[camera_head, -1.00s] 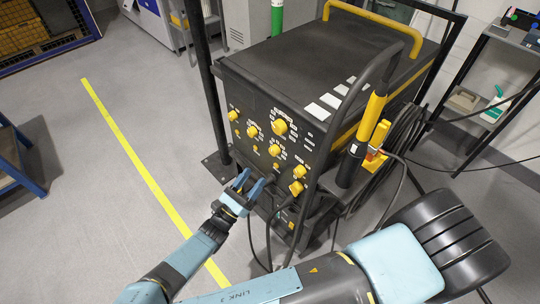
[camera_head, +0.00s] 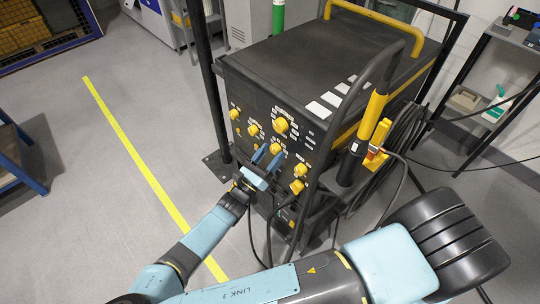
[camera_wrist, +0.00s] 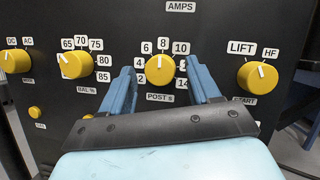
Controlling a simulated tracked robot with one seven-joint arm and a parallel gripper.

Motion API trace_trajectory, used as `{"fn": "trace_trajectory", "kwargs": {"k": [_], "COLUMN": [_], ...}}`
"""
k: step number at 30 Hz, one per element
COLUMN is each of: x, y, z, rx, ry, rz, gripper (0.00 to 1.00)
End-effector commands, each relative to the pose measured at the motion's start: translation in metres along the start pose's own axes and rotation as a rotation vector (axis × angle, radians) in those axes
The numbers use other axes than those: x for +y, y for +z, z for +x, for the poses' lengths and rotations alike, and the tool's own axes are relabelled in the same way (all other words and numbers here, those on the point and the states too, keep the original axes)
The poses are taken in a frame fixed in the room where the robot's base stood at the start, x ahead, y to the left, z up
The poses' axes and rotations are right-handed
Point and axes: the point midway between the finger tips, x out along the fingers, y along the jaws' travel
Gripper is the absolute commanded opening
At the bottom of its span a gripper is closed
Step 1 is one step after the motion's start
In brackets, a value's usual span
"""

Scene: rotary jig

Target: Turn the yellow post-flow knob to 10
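The yellow post-flow knob (camera_wrist: 160,70), labelled POST s, is in the middle of the wrist view. Its white mark points up, at about the 8. The 10 is printed up and to the right of it. In the head view the knob (camera_head: 274,150) is on the dark front panel just beyond my fingertips. My gripper (camera_wrist: 160,72) is open, with one blue finger on each side of the knob and visible gaps between. It also shows in the head view (camera_head: 268,158). I cannot tell how far the fingertips reach along the knob.
The yellow BAL knob (camera_wrist: 75,65) is to the left and the LIFT/HF knob (camera_wrist: 257,77) to the right. The black welding machine (camera_head: 320,60) has a torch with a yellow handle (camera_head: 371,115) and cables on its right. The floor to the left is clear.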

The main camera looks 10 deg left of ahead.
Motion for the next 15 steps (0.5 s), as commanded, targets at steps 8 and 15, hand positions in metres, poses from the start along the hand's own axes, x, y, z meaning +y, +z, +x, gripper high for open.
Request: {"fn": "trace_trajectory", "kwargs": {"k": [8,15], "x": [0.0,0.0002], "y": [-0.0002,-0.0002], "z": [-0.0001,-0.0001], "rx": [0.0,0.001], "ry": [0.0,0.0], "rz": [0.0,0.0], "gripper": [0.35,0.12]}}
